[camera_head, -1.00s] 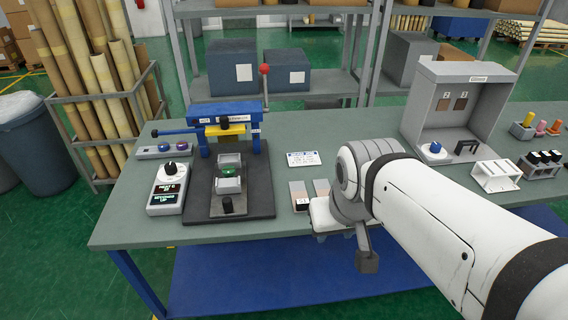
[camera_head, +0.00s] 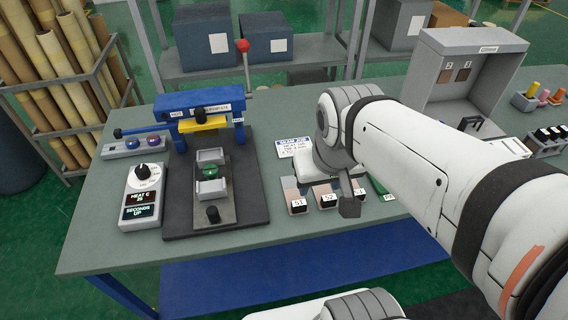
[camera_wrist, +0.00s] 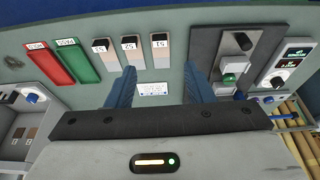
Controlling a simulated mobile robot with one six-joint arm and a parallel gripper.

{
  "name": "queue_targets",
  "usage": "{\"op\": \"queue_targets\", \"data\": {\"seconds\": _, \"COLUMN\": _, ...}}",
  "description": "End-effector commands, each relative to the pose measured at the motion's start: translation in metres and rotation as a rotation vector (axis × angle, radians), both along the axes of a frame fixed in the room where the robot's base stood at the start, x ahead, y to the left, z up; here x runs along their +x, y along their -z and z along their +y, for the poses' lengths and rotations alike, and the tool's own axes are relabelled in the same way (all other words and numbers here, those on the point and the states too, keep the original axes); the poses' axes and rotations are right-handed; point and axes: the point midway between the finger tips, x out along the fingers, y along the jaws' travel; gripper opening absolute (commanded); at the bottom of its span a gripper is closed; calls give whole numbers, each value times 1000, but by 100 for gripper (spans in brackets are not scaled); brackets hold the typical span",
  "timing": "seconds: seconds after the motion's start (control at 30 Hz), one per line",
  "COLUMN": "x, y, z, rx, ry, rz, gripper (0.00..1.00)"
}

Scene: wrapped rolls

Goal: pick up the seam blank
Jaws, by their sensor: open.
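Several labelled holders stand in a row on the bench: S1 (camera_head: 298,200), S2 (camera_head: 327,197) and S3 (camera_head: 357,191). In the wrist view S1 (camera_wrist: 160,48), S2 (camera_wrist: 130,50) and S3 (camera_wrist: 101,52) show as narrow, pale and brown strips with dark ends. The seam blank is not named on anything; it may be one of these strips, but I cannot tell which.
A blue press (camera_head: 205,115) on a dark base stands left of the holders, with a dial box (camera_head: 142,195) beside it. A green tray (camera_wrist: 73,62) and a red tray (camera_wrist: 47,64) lie beyond S3. A grey booth (camera_head: 460,75) stands at the back right.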

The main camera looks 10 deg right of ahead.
Motion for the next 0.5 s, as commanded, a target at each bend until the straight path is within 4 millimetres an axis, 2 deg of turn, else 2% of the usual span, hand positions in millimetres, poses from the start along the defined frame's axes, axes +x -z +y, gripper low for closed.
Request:
{"op": "queue_targets", "data": {"seconds": 0.03, "x": 6, "y": 9, "z": 0, "rx": 0, "ry": 0, "rz": 13, "gripper": 52}}
{"op": "queue_targets", "data": {"seconds": 0.2, "x": 41, "y": 49, "z": -5, "rx": 1, "ry": 9, "rz": 88, "gripper": 65}}
{"op": "queue_targets", "data": {"seconds": 0.5, "x": 114, "y": 146, "z": -5, "rx": 3, "ry": 10, "rz": 238, "gripper": 65}}
